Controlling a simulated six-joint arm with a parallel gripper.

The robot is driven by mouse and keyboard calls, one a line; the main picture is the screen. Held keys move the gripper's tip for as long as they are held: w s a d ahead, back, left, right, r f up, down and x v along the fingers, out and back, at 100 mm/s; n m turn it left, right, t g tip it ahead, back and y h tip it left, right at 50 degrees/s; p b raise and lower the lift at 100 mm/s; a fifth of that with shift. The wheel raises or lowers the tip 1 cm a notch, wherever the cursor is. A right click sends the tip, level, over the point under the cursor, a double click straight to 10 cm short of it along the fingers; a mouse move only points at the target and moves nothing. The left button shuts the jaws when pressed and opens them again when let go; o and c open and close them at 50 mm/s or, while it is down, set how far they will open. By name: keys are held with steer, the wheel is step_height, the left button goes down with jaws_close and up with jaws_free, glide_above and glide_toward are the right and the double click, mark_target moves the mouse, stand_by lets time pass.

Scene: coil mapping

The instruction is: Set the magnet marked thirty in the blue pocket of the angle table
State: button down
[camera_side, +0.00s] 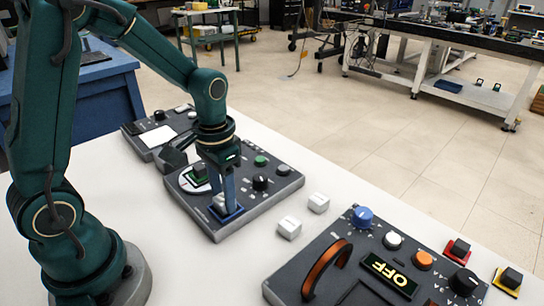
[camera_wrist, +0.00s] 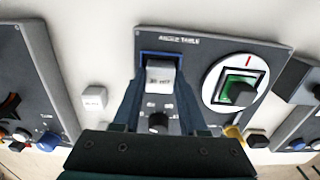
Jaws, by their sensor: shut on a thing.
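My gripper (camera_side: 222,196) points down over the angle table (camera_side: 264,200), at its near left corner. It is shut on a white block, the magnet (camera_side: 219,201), which also shows between the fingers in the wrist view (camera_wrist: 160,76). The magnet's face carries small dark print that seems to start with 30. The blue pocket (camera_side: 232,216) is a blue-edged square right at the magnet; its blue edge also shows around the magnet in the wrist view (camera_wrist: 146,54). The magnet looks inside this edge, but I cannot tell whether it touches the pocket floor. The fingers hide its sides.
Two loose white blocks (camera_side: 289,228) (camera_side: 318,203) lie right of the angle table. A white dial with a green square (camera_wrist: 240,88) and a black knob (camera_side: 260,183) are close to the gripper. The panel with the orange coil (camera_side: 325,268) and OFF display (camera_side: 390,273) stands at front right.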

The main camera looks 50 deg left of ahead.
steer(key=shift+c, duration=1.8)
jaws_free()
steer(key=shift+o, duration=0.3)
steer(key=o, duration=0.3)
steer(key=shift+r, duration=0.1)
steer(key=shift+r, duration=3.45)
